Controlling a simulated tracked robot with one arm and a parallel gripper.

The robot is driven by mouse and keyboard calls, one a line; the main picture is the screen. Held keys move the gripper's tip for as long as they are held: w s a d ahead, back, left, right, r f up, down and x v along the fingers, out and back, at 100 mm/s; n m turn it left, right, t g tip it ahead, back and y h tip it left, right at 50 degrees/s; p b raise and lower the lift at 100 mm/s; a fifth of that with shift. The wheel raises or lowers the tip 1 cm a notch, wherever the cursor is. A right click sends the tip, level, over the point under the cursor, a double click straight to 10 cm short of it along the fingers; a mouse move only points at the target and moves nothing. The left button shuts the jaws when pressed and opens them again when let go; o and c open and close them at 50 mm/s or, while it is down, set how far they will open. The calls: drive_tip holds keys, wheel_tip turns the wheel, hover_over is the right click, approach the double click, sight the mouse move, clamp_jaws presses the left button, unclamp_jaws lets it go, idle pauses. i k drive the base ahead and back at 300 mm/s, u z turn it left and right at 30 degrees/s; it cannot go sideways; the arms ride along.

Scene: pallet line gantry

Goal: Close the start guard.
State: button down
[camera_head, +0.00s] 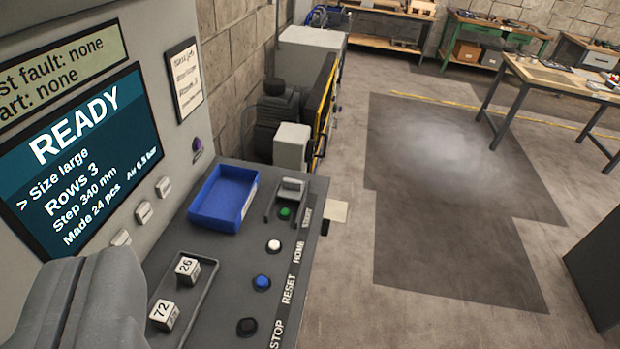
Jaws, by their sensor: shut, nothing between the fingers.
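The start guard (291,187) is a small grey flip-up cover at the far end of the sloped control panel. It stands raised behind the green START button (285,213), which shows uncovered. My gripper (92,268) is the grey shape at the lower left, cut off by the frame. It is shut and empty, on the near left side of the panel and well apart from the guard.
White HOME (273,246), blue RESET (262,283) and black STOP (247,327) buttons line the panel edge. A blue tray (224,198) sits left of the guard. A holder (207,305) carries two numbered cubes. The screen (78,155) reads READY. Open floor (450,220) lies right.

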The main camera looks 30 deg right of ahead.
sight(289, 189)
drive_tip(key=z, duration=1.7)
drive_tip(key=i, duration=2.95)
drive_tip(key=u, duration=1.95)
